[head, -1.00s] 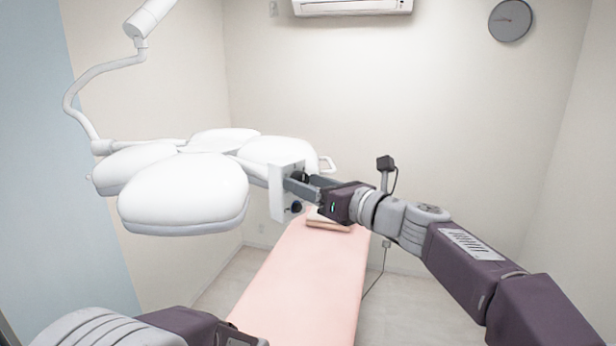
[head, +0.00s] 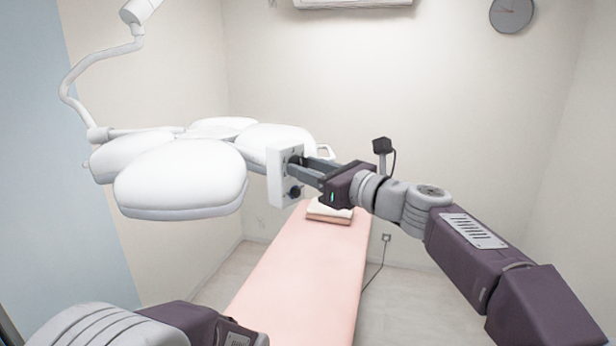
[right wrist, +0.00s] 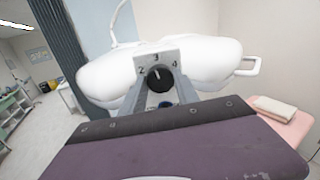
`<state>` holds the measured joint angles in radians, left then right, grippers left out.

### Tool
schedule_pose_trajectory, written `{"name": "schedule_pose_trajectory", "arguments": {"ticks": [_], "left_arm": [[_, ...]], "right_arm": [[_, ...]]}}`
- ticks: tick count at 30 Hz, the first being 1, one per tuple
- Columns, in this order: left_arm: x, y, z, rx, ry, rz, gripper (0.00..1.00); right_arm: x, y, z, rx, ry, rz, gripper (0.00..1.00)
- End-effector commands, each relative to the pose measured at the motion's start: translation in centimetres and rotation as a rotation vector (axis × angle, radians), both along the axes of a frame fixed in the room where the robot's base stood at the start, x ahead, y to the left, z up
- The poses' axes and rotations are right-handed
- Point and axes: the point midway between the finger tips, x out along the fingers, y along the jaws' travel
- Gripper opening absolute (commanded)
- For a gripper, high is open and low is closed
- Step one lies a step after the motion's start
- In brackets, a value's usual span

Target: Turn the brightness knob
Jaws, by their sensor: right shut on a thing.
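The white surgical lamp (head: 180,180) hangs from a jointed arm at the left of the head view, and it fills the upper middle of the right wrist view (right wrist: 205,60). A white control panel (head: 275,175) is on its right side. The dark upper knob (right wrist: 158,77) sits on the panel below printed numbers, its white mark near 3. My right gripper (head: 301,165) is shut on this knob, its fingers reaching in from the right. A second dark knob (head: 294,192) is lower on the panel. My left arm is at the lower left; its fingertips are out of view.
A pink treatment bed (head: 305,270) stands below the lamp, with folded towels (head: 330,211) at its far end. A white handle (head: 324,152) sticks out behind the panel. A wall outlet (head: 386,238) with a cord is at the right. Floor beside the bed is clear.

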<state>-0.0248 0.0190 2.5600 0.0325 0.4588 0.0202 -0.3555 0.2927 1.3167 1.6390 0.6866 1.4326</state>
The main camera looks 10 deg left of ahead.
Motion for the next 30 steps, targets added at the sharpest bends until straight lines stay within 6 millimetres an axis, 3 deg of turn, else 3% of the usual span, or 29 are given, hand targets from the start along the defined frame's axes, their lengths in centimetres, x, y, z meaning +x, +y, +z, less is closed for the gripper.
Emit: {"name": "schedule_pose_trajectory", "arguments": {"ticks": [1,12,30], "left_arm": [[0.0,0.0,-1.1,0.000,0.000,0.000,0.30],[0.0,0.0,-4.3,0.000,0.000,0.000,0.30],[0.0,0.0,-6.8,0.000,0.000,0.000,0.30]], "right_arm": [[0.0,0.0,-0.5,-0.017,-0.037,0.000,0.00],[0.0,0.0,-0.6,-0.177,-0.348,-0.001,0.00],[0.0,0.0,-0.3,-0.352,-0.691,-0.001,0.00]]}}
